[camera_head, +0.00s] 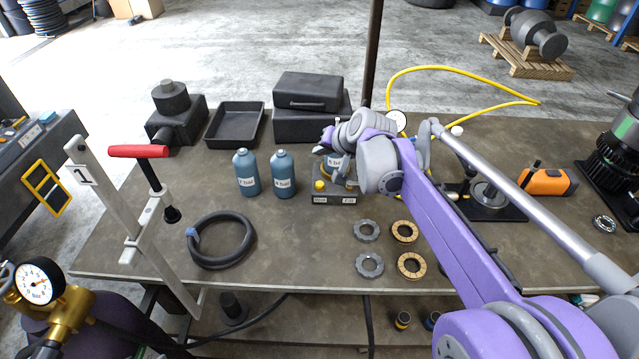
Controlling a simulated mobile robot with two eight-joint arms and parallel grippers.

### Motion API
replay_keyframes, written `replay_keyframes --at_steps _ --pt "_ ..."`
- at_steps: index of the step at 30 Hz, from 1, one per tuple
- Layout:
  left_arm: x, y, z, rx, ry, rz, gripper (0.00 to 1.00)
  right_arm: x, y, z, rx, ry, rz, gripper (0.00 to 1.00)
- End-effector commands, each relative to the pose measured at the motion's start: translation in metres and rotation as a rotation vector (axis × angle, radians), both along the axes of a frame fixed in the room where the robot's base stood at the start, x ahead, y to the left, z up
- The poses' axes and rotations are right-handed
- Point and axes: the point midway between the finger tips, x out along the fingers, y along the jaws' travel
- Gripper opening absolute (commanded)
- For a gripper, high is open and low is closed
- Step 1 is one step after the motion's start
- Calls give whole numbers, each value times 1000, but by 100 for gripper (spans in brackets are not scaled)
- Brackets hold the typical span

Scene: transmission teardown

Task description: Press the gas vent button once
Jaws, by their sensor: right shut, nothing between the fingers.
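A small grey gas station box (333,197) stands on the workbench near its middle, with two small labels on its front that are too small to read surely. A yellow button (319,185) sits on the left of its top. My right gripper (324,149) is shut and empty, above and just behind the button, apart from it in the picture. My right wrist and purple arm reach in from the lower right and hide the back and right of the box. My left gripper is not in view.
Two blue bottles (246,173) (283,175) stand close left of the box. Metal rings (367,231) and tan rings (405,231) lie in front of it on the workbench (310,245). A black hose coil (221,240) and a red-handled clamp (138,151) are farther left.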

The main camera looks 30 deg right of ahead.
Motion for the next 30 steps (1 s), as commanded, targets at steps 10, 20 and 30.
replay_keyframes --at_steps 10,20,30 --pt "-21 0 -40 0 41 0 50 -3 1 -51 0 7 2 0" --pt "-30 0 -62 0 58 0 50 -1 1 -82 1 3 1 0" --pt "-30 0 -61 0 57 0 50 -1 0 -82 -1 1 1 0"
